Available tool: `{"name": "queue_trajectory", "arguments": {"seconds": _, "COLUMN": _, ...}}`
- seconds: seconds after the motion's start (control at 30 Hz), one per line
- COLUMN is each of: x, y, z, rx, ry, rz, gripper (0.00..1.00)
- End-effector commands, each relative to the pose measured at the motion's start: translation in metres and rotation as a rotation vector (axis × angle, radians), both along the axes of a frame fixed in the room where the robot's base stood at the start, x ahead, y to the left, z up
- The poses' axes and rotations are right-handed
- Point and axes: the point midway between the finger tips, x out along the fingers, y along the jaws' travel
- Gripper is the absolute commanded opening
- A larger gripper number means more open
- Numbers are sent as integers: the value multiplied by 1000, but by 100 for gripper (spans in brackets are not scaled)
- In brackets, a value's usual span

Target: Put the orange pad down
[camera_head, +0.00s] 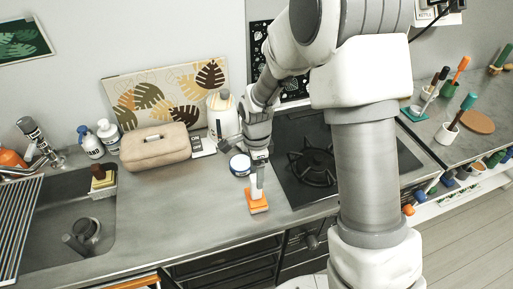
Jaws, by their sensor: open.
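The orange pad (257,207) lies on the grey counter (190,215), left of the cooktop and close to the counter's front edge. My gripper (257,192) points down right over the pad. Its jaws are open and its fingertips are at the pad's upper side. At this size I cannot tell whether the fingers touch the pad. The fingers hide part of the pad's back.
A blue-and-white tin (240,165) stands just behind my gripper. The black cooktop (290,178) is to the right. A beige pouch (155,147) and the sink (65,225) are to the left. The counter between sink and pad is clear.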

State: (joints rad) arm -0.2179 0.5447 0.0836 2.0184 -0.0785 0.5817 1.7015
Motion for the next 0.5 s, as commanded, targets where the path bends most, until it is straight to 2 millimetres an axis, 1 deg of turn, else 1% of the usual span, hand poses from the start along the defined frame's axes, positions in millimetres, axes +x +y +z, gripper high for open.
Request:
{"name": "queue_trajectory", "arguments": {"seconds": 0.03, "x": 1, "y": 0, "z": 12, "rx": 2, "ry": -7, "rz": 0, "gripper": 72}}
{"name": "queue_trajectory", "arguments": {"seconds": 0.1, "x": 1, "y": 0, "z": 28, "rx": 1, "ry": -7, "rz": 2, "gripper": 72}}
{"name": "queue_trajectory", "arguments": {"seconds": 0.3, "x": 1, "y": 1, "z": 71, "rx": 1, "ry": -6, "rz": 2, "gripper": 72}}
{"name": "queue_trajectory", "arguments": {"seconds": 0.4, "x": 0, "y": 0, "z": 87, "rx": 1, "ry": -4, "rz": 1, "gripper": 72}}
{"name": "queue_trajectory", "arguments": {"seconds": 0.5, "x": 1, "y": 0, "z": 98, "rx": 1, "ry": -3, "rz": 1, "gripper": 72}}
